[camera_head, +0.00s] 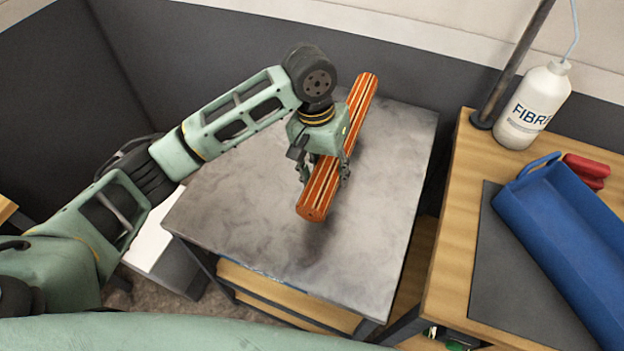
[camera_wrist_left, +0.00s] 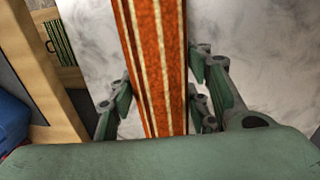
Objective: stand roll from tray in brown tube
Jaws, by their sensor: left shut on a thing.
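The roll (camera_head: 322,187) is long, orange-red with cream stripes. My left gripper (camera_head: 325,172) is shut on it near its middle and holds it lengthwise over the grey metal tabletop (camera_head: 372,215). A dark shadow lies below the roll's near end, so it seems to be above the surface. In the left wrist view the roll (camera_wrist_left: 155,60) runs between the fingers. The blue tray (camera_head: 565,235) lies on the wooden table at the right, and no roll shows in it. I see no brown tube in either view. My right gripper is not in view.
A white bottle (camera_head: 533,105) marked FIBRE and a dark pole (camera_head: 510,65) stand at the back of the wooden table (camera_head: 463,185). The metal tabletop around the roll is bare.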

